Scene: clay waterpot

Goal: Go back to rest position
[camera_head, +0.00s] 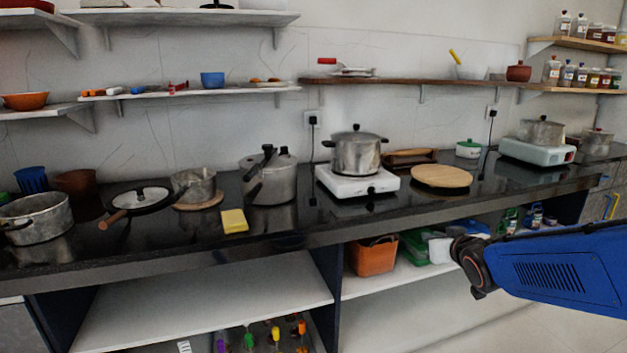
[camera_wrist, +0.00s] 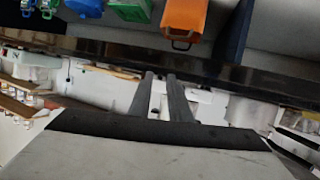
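My gripper (camera_wrist: 159,77) shows in the wrist view as two dark fingers with a gap between them. They are apart and hold nothing that I can see. The wrist view is upside down, with the counter edge and lower shelf above the fingertips. In the head view my blue arm reaches in from the right, in front of the counter, at the height of the lower shelf. The fingers cannot be made out there.
The black counter (camera_head: 295,238) carries a steel pot (camera_head: 357,154) on a white stove (camera_head: 357,185), a pressure cooker (camera_head: 270,178) and a round wooden board (camera_head: 441,177). An orange bin (camera_head: 373,258) stands on the lower shelf. A small brown pot (camera_head: 518,73) sits on the wall shelf.

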